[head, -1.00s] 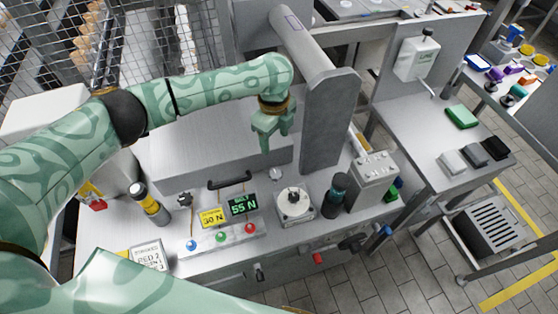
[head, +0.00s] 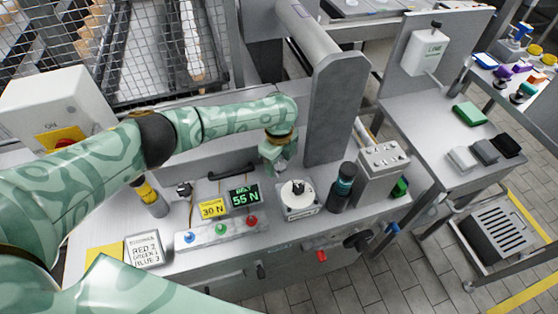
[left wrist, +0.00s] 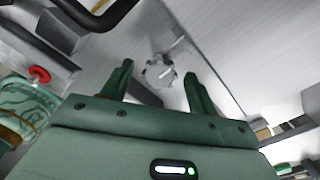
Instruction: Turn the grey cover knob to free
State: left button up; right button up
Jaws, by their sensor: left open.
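In the head view my left gripper (head: 278,162) points down at the front of the grey housing, behind the white dial unit, and hides the knob. My right gripper is not in view.
A white dial unit (head: 299,200) and a dark cylinder (head: 342,186) stand close in front and to the right. A thick grey upright (head: 337,110) rises just behind. A black handle (head: 232,172), force displays (head: 244,197) and coloured buttons (head: 222,228) lie to the left.

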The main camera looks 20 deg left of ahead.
pick_arm(q)
jog(key=c, duration=1)
